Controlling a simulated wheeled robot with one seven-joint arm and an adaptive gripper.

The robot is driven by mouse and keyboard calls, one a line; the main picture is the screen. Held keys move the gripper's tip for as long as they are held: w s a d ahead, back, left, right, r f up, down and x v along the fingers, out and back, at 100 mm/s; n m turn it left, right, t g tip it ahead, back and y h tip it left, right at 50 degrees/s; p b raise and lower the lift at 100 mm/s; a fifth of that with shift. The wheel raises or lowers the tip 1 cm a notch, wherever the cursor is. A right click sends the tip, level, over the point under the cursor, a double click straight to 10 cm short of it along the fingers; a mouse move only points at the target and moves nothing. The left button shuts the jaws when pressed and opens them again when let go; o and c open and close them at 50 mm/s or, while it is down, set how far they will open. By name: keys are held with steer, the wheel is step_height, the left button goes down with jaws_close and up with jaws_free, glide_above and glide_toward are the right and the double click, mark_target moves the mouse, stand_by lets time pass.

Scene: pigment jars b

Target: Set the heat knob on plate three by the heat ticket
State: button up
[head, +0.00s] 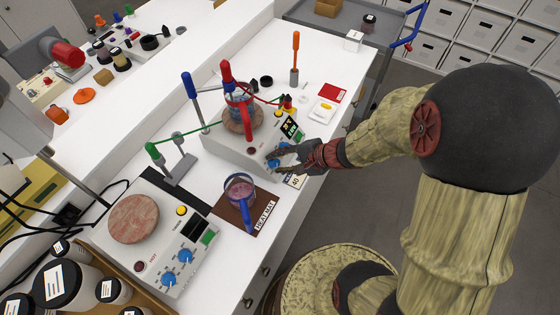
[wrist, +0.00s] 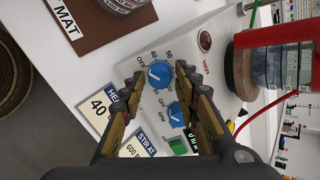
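The hot plate under my gripper stands mid-bench in the head view, its grey body (head: 225,146) carrying a beaker; I cannot read its number. Its heat knob (wrist: 159,74) is blue, with a white pointer mark and a printed scale showing OFF, 40 and 50. My gripper (wrist: 157,79) is open, one finger on each side of this knob; I cannot tell whether they touch it. In the head view my gripper (head: 276,161) partly covers the knobs. The heat ticket (wrist: 99,103) reads 40 and lies in front of the plate; a finger covers part of it.
A second blue knob (wrist: 177,114), marked RPM, sits close to the fingers. A stir ticket (wrist: 138,146) reads 600. A beaker (head: 241,97) with a red clamp stands on the plate.

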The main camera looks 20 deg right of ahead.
jaws_close()
steer(key=shift+m, duration=0.3)
steer(key=m, duration=0.3)
steer(key=shift+s, duration=0.1)
steer(key=shift+m, duration=2.2)
steer(key=shift+o, duration=1.5)
jaws_free()
